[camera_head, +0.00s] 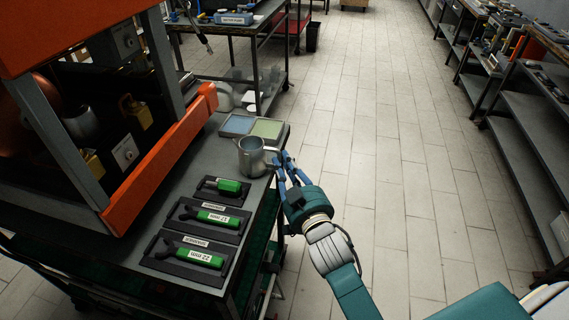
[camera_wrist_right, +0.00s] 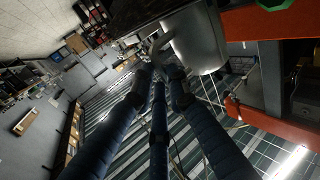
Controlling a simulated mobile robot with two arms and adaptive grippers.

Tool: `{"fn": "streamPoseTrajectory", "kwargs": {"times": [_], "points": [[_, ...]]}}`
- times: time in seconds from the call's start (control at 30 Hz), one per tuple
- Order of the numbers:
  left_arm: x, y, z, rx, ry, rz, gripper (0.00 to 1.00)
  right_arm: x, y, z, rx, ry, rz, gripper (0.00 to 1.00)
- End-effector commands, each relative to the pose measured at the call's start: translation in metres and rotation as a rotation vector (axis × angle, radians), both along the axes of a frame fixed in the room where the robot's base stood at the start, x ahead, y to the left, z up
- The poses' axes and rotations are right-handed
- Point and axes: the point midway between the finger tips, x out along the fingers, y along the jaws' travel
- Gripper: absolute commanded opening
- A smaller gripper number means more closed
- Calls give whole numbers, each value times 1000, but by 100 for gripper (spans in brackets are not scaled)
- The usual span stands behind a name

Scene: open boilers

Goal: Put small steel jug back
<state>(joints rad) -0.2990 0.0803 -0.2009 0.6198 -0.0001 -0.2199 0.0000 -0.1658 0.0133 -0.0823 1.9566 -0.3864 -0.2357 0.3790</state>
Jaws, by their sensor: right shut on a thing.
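The small steel jug (camera_head: 252,158) appears upright at the right edge of the grey workbench (camera_head: 208,145), just in front of the two coloured pads. I cannot tell whether its base touches the bench top. My right gripper (camera_head: 281,164) comes in from the right and is shut on the jug's handle. In the right wrist view, the jug's grey body (camera_wrist_right: 197,42) is at the top, with the blue fingers (camera_wrist_right: 165,72) at its handle. My left gripper is not in view.
Green-handled tools (camera_head: 217,217) lie in dark trays at the bench front. The blue and green pads (camera_head: 252,126) lie behind the jug. An orange-framed machine (camera_head: 165,155) stands on the left. Open tiled floor (camera_head: 380,180) is to the right, with shelves (camera_head: 530,110) beyond.

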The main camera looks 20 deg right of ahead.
Motion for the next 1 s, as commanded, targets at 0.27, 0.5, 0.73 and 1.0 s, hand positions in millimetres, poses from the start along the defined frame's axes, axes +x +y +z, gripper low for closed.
{"fn": "streamPoseTrajectory", "kwargs": {"times": [0.27,0.5,0.73,1.0], "points": [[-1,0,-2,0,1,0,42,0,0,-1,0,-3,0,0],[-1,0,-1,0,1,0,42,0,0,-2,-1,0,-1,34],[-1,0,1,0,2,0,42,0,0,2,-1,-1,0,34],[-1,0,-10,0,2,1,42,-43,0,-3,0,2,-1,34]]}}
